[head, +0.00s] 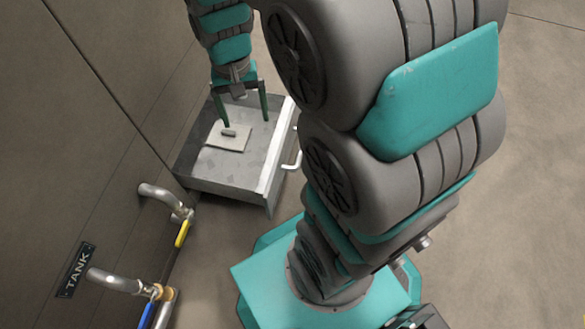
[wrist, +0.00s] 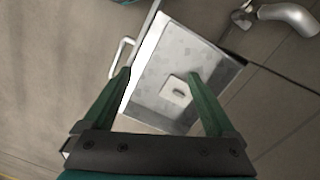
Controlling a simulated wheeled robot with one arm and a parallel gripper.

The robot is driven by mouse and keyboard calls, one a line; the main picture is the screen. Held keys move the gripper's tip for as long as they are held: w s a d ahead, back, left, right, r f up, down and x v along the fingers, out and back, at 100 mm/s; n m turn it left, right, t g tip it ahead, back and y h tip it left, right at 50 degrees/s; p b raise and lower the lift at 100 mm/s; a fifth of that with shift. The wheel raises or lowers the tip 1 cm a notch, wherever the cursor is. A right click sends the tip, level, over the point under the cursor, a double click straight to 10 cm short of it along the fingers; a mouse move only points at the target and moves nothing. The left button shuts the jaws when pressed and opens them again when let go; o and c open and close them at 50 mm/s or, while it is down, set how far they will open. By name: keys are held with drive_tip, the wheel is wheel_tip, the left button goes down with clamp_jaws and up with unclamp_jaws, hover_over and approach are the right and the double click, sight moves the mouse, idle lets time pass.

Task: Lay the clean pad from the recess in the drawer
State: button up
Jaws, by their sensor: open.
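The clean pad (head: 228,138) is a pale flat square with a small raised grey grip on top. It lies flat on the floor of the open drawer (head: 220,172). In the wrist view the pad (wrist: 176,94) sits between and beyond my fingertips. The drawer (wrist: 150,112) shows there as a grey tray with a bright front edge. My gripper (head: 245,122) is open, with its two green fingers pointing down over the drawer. In the wrist view my gripper (wrist: 160,76) holds nothing between the fingers. The recess cannot be made out.
The drawer's handle (head: 293,160) sticks out on its right side. A wall with a TANK label (head: 76,270) stands on the left. Pipes with a yellow-handled valve (head: 182,233) and a blue-handled valve (head: 147,315) stick out below the drawer. Open floor (head: 530,200) lies to the right.

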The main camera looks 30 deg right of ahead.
drive_tip(key=s+r+n, duration=0.2)
drive_tip(key=s, duration=0.7)
drive_tip(key=s+r+n, duration=0.2)
drive_tip(key=s, duration=0.8)
drive_tip(key=shift+r+g, duration=0.15)
drive_tip(key=shift+g, duration=0.25)
drive_tip(key=shift+s+d, duration=0.1)
